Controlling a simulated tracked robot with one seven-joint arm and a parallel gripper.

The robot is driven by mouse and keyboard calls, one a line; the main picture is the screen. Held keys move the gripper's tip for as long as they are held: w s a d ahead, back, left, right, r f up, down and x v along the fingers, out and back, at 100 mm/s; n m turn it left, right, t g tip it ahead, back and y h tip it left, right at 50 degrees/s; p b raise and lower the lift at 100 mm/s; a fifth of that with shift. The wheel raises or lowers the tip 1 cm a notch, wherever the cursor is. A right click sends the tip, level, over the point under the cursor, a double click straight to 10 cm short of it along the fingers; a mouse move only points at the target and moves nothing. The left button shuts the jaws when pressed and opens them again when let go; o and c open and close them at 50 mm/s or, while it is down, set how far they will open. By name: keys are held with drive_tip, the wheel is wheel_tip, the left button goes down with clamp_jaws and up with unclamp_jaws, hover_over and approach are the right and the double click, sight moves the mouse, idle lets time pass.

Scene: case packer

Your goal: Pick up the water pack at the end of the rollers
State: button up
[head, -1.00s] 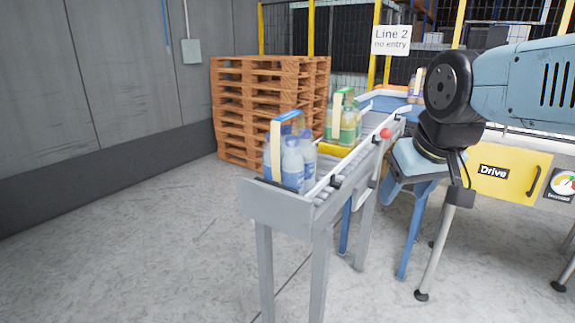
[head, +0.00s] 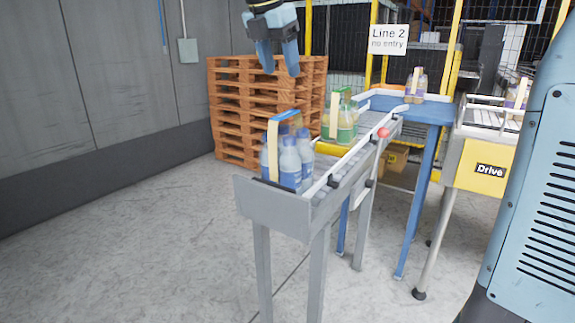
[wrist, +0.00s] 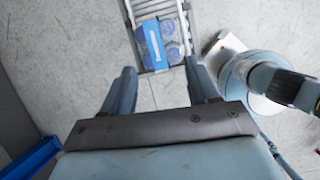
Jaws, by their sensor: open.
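The water pack (head: 290,163) stands upright at the near end of the roller conveyor (head: 273,204). It has clear bottles with blue caps and labels, and a blue and cream carry strip over its top. My gripper (head: 278,72) hangs above the pack in the head view, open and empty, with its fingers pointing down. In the wrist view the fingers are spread wide, and the water pack (wrist: 158,43) shows from above, beyond the fingertips and apart from them.
A green bottle pack (head: 341,122) stands farther back on the rollers. A red ball-shaped knob (head: 384,132) is at the conveyor's right side. Stacked wooden pallets (head: 230,110) stand behind on the left. The floor (head: 130,235) left of the conveyor is clear.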

sight(287, 113)
drive_tip(key=shift+n, duration=0.5)
drive_tip(key=x, duration=0.9)
drive_tip(key=a+x, duration=0.1)
drive_tip(key=x, duration=0.3)
drive_tip(key=shift+w+f, duration=0.25)
drive_tip(key=shift+w, duration=0.05)
clamp_jaws()
drive_tip(key=shift+r, duration=0.1)
